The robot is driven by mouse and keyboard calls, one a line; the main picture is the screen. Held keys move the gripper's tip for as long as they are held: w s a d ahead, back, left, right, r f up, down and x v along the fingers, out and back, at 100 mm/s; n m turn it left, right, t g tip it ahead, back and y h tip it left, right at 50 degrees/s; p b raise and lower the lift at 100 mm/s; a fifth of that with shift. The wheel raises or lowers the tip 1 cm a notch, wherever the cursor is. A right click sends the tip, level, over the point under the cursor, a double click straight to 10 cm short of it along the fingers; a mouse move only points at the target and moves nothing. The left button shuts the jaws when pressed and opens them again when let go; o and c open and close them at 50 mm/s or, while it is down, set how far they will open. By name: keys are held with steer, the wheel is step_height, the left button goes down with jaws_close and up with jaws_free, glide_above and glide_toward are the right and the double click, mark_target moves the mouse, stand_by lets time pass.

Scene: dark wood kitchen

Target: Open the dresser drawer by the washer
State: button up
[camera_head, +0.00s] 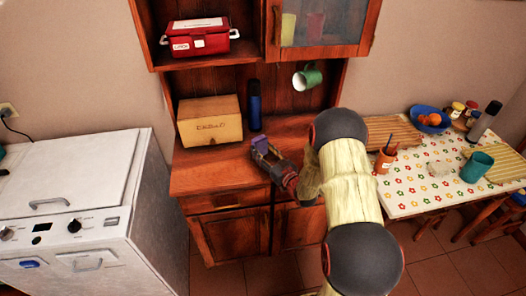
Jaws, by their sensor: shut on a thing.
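The wooden dresser (200,176) stands right of the white washer (75,210). Its left drawer (228,199), beside the washer, looks closed and has a dark handle on its front. My gripper (264,149) is above the dresser's counter, to the right of that drawer and higher than it, apart from its handle. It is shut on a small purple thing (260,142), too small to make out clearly. My arm hides much of the dresser's right front.
A wooden box (209,121) and a dark blue bottle (254,104) stand on the counter. A red box (199,37) sits on the shelf above, and a green mug (308,77) hangs at right. A table (440,192) with dishes stands at right.

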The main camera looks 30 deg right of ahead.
steer(key=shift+f, duration=0.15)
steer(key=o, duration=1.4)
steer(key=shift+o, duration=0.3)
